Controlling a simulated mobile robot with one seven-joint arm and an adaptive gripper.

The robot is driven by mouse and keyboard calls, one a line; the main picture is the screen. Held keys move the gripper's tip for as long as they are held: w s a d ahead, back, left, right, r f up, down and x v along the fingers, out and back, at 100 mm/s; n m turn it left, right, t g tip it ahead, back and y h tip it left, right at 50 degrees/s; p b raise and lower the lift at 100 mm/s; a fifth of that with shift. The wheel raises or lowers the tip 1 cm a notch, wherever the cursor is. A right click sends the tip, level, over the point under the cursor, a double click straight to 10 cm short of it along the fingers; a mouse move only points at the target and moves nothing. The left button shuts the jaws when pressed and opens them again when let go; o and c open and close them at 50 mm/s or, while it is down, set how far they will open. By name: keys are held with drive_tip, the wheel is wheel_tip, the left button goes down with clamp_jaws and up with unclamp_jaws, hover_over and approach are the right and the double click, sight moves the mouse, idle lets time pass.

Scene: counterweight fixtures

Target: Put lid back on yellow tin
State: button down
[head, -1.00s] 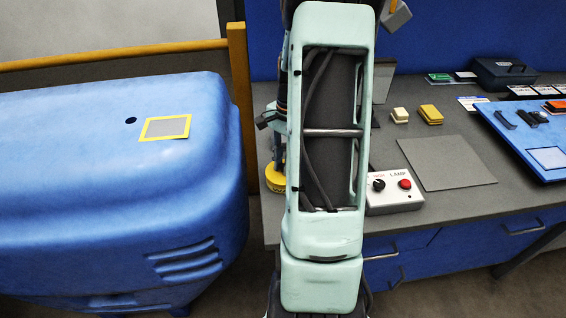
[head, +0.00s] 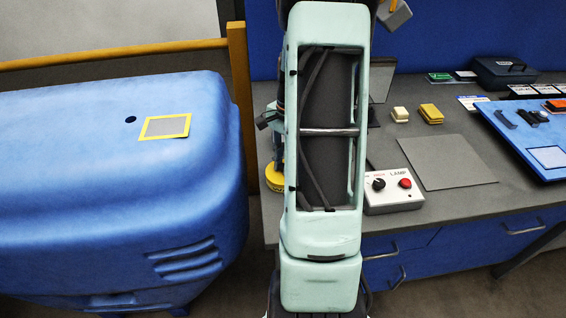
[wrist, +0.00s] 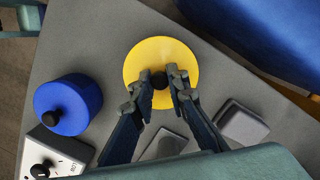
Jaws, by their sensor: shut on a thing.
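The yellow round lid (wrist: 161,52) with a black knob shows from above in the wrist view. My gripper (wrist: 160,77) has its fingertips closed on either side of the knob (wrist: 158,82). In the head view the yellow round shape (head: 273,180) shows at the left end of the bench, partly behind my arm. My gripper is mostly hidden there. The tin's body cannot be made out apart from the lid, so I cannot tell whether the lid rests on it or is held above it.
A blue tin (wrist: 68,104) with a black knob stands left of the lid. The lamp box (head: 392,190) and a grey square block (wrist: 242,124) are nearby. A flat grey plate (head: 446,162) lies on the bench (head: 440,108). A large blue housing (head: 110,200) stands left.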

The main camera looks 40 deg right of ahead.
drive_tip(key=c, duration=1.3)
unclamp_jaws()
drive_tip(key=shift+r+p, duration=0.55)
drive_tip(key=shift+r, duration=0.15)
drive_tip(key=shift+r+p, duration=1.95)
drive_tip(key=shift+r, duration=0.9)
drive_tip(key=shift+c, duration=0.4)
clamp_jaws()
